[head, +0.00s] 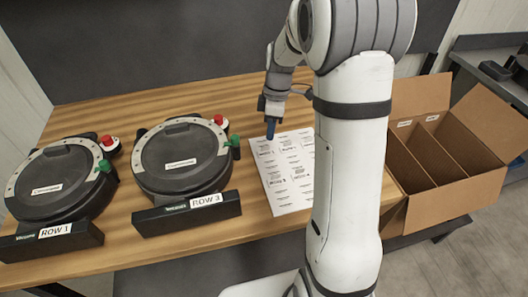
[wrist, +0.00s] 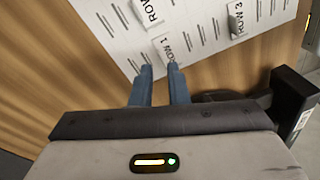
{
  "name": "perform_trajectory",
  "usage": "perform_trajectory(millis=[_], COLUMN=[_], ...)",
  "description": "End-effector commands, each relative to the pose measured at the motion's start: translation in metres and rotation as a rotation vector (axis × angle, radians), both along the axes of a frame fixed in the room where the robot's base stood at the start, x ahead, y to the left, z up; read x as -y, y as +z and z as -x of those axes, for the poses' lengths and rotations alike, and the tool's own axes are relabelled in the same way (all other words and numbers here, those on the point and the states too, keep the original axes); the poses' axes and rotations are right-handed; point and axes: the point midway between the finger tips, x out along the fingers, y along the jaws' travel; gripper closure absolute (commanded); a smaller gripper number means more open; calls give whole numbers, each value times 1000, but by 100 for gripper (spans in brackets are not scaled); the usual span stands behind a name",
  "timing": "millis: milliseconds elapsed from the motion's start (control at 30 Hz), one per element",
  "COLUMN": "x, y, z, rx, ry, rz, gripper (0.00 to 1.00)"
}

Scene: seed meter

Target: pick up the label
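A white sheet of labels (head: 290,203) lies on the wooden table, partly hidden by my arm in the head view. In the wrist view, the sheet (wrist: 110,42) carries several labels standing slightly off it. The ROW 1 label (wrist: 165,47) is just beyond my fingertips, roughly in line with the gap between them. A ROW 3 label (wrist: 237,24) is to the right, and another ROW label (wrist: 148,12), its number cut off, is above. My gripper (wrist: 160,69) has its blue fingers apart and is low over the sheet. It also shows in the head view (head: 271,135). Whether the fingers touch the label is unclear.
Two black round seed meters stand left of the sheet, one behind a ROW 1 plate (head: 55,231), the other behind a ROW 3 plate (head: 207,200). An open cardboard box (head: 430,209) with dividers is at the right. Bare table (head: 170,97) lies behind the meters.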

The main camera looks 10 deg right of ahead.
Motion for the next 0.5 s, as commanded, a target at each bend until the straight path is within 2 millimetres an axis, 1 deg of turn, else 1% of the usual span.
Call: perform_trajectory(millis=[200, 300, 400, 500], x=[-9, -10, -11, -11], y=[-30, -43, -48, -49], z=[3, 4, 4, 4], rx=[-3, -2, 1, 2], ry=[-1, -2, -2, -2], rz=[0, 1, 1, 1], gripper=[86, 86, 86, 86])
